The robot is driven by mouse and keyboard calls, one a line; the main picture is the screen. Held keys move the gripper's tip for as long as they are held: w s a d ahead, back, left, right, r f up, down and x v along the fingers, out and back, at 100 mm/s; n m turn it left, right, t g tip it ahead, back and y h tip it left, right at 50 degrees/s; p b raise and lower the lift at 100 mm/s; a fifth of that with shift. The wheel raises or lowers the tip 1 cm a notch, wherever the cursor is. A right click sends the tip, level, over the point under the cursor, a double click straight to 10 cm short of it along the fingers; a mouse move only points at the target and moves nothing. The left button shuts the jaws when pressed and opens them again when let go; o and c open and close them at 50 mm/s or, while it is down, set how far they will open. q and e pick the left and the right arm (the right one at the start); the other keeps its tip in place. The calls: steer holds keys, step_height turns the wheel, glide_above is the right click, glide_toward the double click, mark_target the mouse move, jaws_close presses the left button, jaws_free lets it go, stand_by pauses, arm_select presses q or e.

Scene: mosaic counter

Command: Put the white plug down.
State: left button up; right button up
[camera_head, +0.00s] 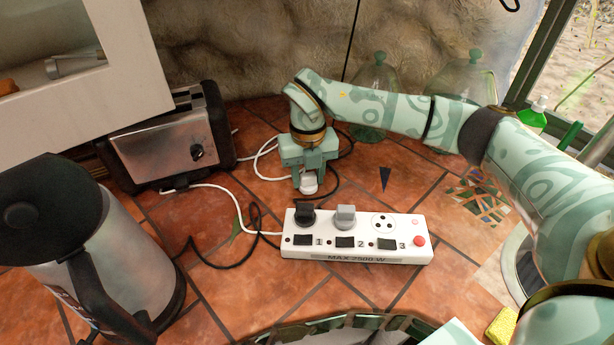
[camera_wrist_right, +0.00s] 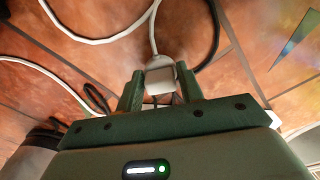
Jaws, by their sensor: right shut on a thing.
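My right gripper (camera_head: 309,175) is shut on the white plug (camera_head: 308,185), behind the power strip. In the right wrist view the white plug (camera_wrist_right: 160,80) sits between the two fingers, with its white cord running away from it. I cannot tell whether the plug touches the counter. The white power strip (camera_head: 400,252) lies on the tiled counter with a black plug (camera_head: 305,214) in socket 1 and a grey plug (camera_head: 345,216) in socket 2. Socket 3 (camera_head: 382,222) is empty. My left gripper is not in view.
A toaster (camera_head: 160,150) stands at the back left and a kettle (camera_head: 110,235) at the front left. Glass jars (camera_head: 372,85) stand at the back. White and black cords (camera_head: 235,262) lie left of the strip. A yellow sponge (camera_head: 502,326) lies at front right. Counter right of the gripper is fairly clear.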

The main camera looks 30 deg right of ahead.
mark_target(308, 174)
steer(key=shift+f, duration=0.1)
steer(key=o, duration=1)
step_height(308, 174, up, 12)
steer(key=p, duration=0.3)
